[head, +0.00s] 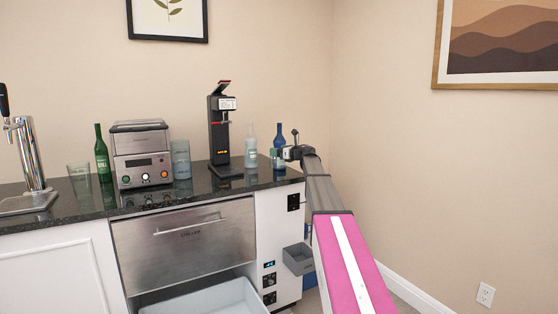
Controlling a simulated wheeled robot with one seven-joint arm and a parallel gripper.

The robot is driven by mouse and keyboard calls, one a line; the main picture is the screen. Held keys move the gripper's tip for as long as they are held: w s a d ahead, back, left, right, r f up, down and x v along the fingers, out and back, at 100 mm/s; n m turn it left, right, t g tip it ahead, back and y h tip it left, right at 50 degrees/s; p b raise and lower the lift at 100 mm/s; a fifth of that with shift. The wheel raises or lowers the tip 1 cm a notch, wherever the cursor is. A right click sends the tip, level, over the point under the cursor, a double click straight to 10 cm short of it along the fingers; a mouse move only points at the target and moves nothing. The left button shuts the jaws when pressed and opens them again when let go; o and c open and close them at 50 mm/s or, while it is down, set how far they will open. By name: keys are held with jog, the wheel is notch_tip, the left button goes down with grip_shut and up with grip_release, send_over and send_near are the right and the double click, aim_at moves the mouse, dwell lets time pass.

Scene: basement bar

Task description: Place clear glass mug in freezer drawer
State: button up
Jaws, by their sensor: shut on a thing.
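My gripper (286,153) is at the right end of the dark countertop, shut on a small clear glass (276,160), which looks like the clear glass mug. The mug is small and partly hidden by the gripper, and I cannot tell whether it touches the counter. A blue bottle (279,138) stands close behind it. Below the counter, a steel drawer front with a bar handle (185,240) is shut. Under it, a drawer with a pale, empty-looking bin (210,301) is pulled out, cut off by the bottom edge; it appears to be the freezer drawer.
On the counter are a black dispenser (223,135), a clear bottle (251,148), a steel appliance (141,155), glasses (181,160), a green bottle (102,155) and a beer tap (28,155). A grey open box (299,262) juts from the cabinet's right side.

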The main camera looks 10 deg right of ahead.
notch_tip(320, 180, down, 4)
jog(key=shift+f, duration=0.1)
dwell(0.4)
jog(key=o, duration=1.2)
